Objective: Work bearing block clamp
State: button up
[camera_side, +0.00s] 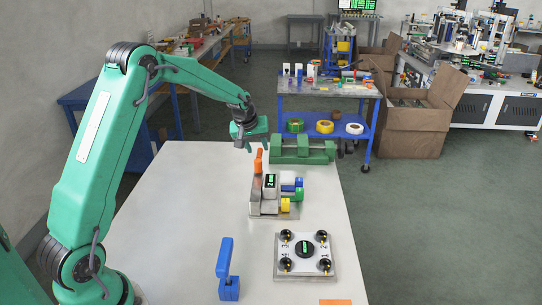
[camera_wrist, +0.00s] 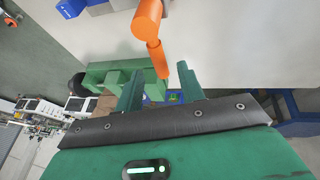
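An orange clamp handle (camera_side: 259,162) stands upright at the back of a grey metal block fixture (camera_side: 262,198), which carries a dark label with green marks. My gripper (camera_side: 249,147) hangs just above and slightly left of the handle top in the side view. In the wrist view the orange handle (camera_wrist: 148,22) comes down from the top, and its narrower end lies between the two spread green fingers of my gripper (camera_wrist: 160,72). The fingers are open, with a gap on both sides of the handle. Whether the handle is at fingertip depth is hard to tell.
A green vise (camera_side: 303,150) stands behind the fixture, close to my gripper. Blue, green and yellow parts (camera_side: 292,188) sit at the fixture's right. A plate with black knobs (camera_side: 305,277) and a blue clamp (camera_side: 228,270) stand in front. The white table's left is clear.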

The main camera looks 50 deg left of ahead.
jog(key=shift+x, duration=1.05)
grip_shut()
jog(key=shift+s, duration=0.1)
jog(key=shift+s+a+n, duration=0.2)
jog(key=shift+s+n, duration=0.1)
jog(key=shift+n, duration=0.5)
grip_release()
jog(key=shift+r, duration=0.1)
